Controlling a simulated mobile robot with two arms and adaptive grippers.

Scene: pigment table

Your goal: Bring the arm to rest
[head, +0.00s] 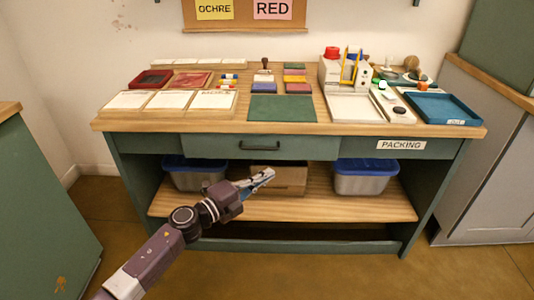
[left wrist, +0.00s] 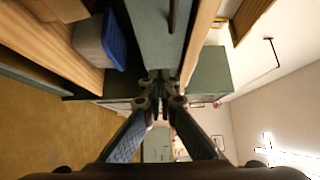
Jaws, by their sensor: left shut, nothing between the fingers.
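My left gripper (head: 262,178) is shut and empty in the head view. Its arm comes in from the lower left, and the gripper is in front of the table's lower shelf, below the drawer. In the left wrist view, the fingers of my left gripper (left wrist: 159,84) meet near the middle with nothing held between them. My right gripper does not show in either view.
The green work table (head: 120,165) carries several trays, cards and coloured blocks. Two bins with blue lids (head: 366,165) and a cardboard box (head: 285,178) sit on its shelf. A green cabinet (head: 35,200) stands at left, a grey cabinet (head: 495,165) at right. The front floor is clear.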

